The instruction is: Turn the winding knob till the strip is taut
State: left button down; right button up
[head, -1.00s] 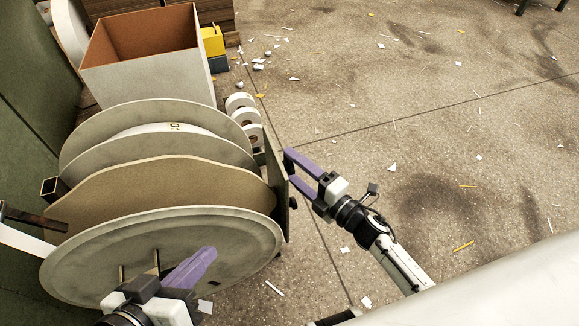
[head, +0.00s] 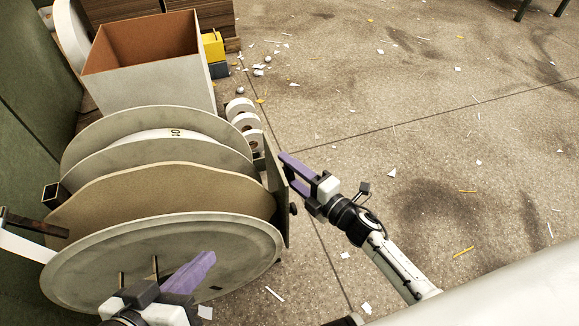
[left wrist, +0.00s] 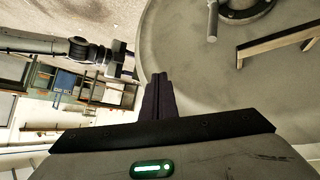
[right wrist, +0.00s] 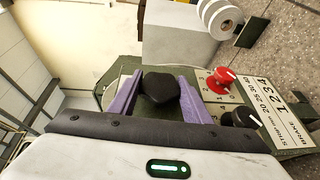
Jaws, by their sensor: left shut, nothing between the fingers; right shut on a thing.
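In the right wrist view, the purple fingers of my right gripper (right wrist: 160,82) are shut on a dark faceted knob (right wrist: 160,93) on a green panel (right wrist: 125,72). In the head view my right gripper (head: 283,166) is at that panel's edge, and its hold is hard to see. A white strip (head: 25,245) comes in at the left edge by a dark bar; I cannot tell how tight it is. My left gripper (head: 208,258) is shut and empty in front of the pale round flange (head: 85,275). The left wrist view shows its closed fingers (left wrist: 160,80) beside that flange.
A red knob (right wrist: 219,79) and another black knob (right wrist: 241,117) sit by a printed label on the panel. More discs (head: 150,195) stand behind the flange. An open box (head: 155,85) and white rolls (head: 243,117) lie beyond. Scrap-littered floor at the right is free.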

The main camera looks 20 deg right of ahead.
jog(key=r+g+p, duration=0.1)
jog(key=p, duration=0.5)
jog(key=shift+m+g+h, duration=0.3)
jog(key=shift+g+h, duration=0.1)
jog(key=shift+f+g+p, duration=0.15)
jog(key=shift+g+p, duration=0.15)
jog(key=shift+p, duration=0.75)
jog(key=shift+f+m, duration=0.3)
jog(key=shift+f, duration=0.05)
pick_arm(q)
jog(key=s+a+f+n+y, duration=0.1)
jog(key=a+f+y, duration=0.1)
jog(key=a, duration=0.3)
jog(key=shift+s+a+f+y, duration=0.25)
jog(key=shift+s+y, duration=0.1)
jog(key=shift+y, duration=0.15)
pick_arm(e)
jog(key=o, duration=1.1)
jog(key=shift+c, duration=0.2)
pick_arm(q)
jog(key=shift+r, duration=0.1)
